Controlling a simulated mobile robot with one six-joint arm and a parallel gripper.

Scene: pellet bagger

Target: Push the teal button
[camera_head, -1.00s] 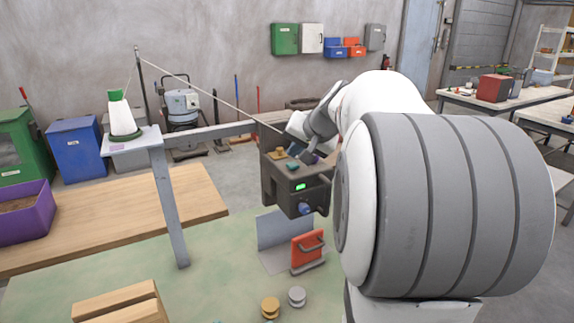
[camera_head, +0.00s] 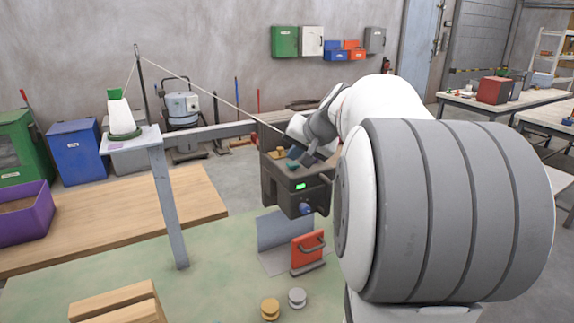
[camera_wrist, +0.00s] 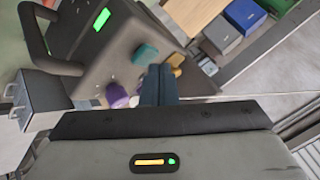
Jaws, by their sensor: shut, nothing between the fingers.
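The teal button (camera_wrist: 146,54) sits on the top face of a dark control box (camera_wrist: 95,45) in the wrist view. It also shows in the head view (camera_head: 293,166), small and close to my gripper. My gripper (camera_wrist: 160,70) is shut and empty, its dark fingertips together just beside the teal button, between it and a yellow knob. I cannot tell whether the tips touch anything. In the head view my gripper (camera_head: 300,158) is over the box top, partly covering it.
A yellow knob (camera_wrist: 176,64) and a purple knob (camera_wrist: 117,96) stand on the same box top, close to the fingers. The box has a lit green display (camera_head: 300,186) and a blue knob (camera_head: 305,208) on its front. A red handled block (camera_head: 307,250) is below.

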